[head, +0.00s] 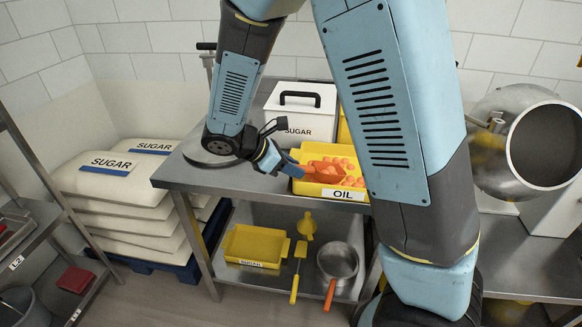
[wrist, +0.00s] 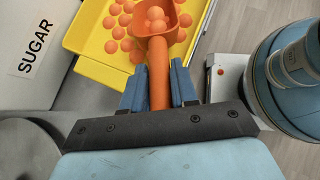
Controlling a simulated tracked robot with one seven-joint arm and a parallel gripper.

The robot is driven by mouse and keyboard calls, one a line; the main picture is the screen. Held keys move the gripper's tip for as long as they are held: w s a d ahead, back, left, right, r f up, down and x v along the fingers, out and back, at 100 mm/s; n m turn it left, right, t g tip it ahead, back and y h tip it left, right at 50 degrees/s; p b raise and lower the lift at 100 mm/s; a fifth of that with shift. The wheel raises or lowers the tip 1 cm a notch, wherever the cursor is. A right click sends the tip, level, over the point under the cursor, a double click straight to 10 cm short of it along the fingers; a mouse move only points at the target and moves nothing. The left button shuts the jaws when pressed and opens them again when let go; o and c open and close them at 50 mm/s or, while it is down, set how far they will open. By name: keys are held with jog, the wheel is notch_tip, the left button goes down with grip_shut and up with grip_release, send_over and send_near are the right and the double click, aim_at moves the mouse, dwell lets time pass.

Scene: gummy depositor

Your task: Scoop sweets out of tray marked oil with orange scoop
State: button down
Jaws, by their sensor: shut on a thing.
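The yellow tray (head: 310,189) marked OIL stands on the steel table, with its label on the front edge below it. It holds several round orange sweets (head: 352,182); they also show in the wrist view (wrist: 118,22). My gripper (head: 285,165) is shut on the handle of the orange scoop (wrist: 159,72), its blue fingers on either side of the handle in the wrist view (wrist: 158,88). The scoop's bowl is over the tray, with a few sweets in it. Whether the bowl touches the sweets below cannot be told.
A white SUGAR box (head: 300,112) stands behind the tray. Stacked SUGAR sacks (head: 112,185) are left of the table (head: 225,178). A steel drum (head: 530,140) is at right.

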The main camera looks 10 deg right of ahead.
aim_at(310, 167)
jog(key=shift+d, duration=0.15)
jog(key=shift+w+d, duration=0.25)
jog(key=shift+d, duration=0.85)
jog(key=shift+w+d, duration=0.2)
jog(key=shift+d, duration=0.85)
jog(key=shift+w+d, duration=0.25)
jog(key=shift+d, duration=0.85)
notch_tip(310, 167, up, 10)
jog(key=a+h, duration=0.2)
jog(key=h, duration=0.1)
jog(key=shift+s+f+t, duration=0.15)
jog(key=shift+s+t, duration=0.05)
jog(key=shift+t, duration=0.1)
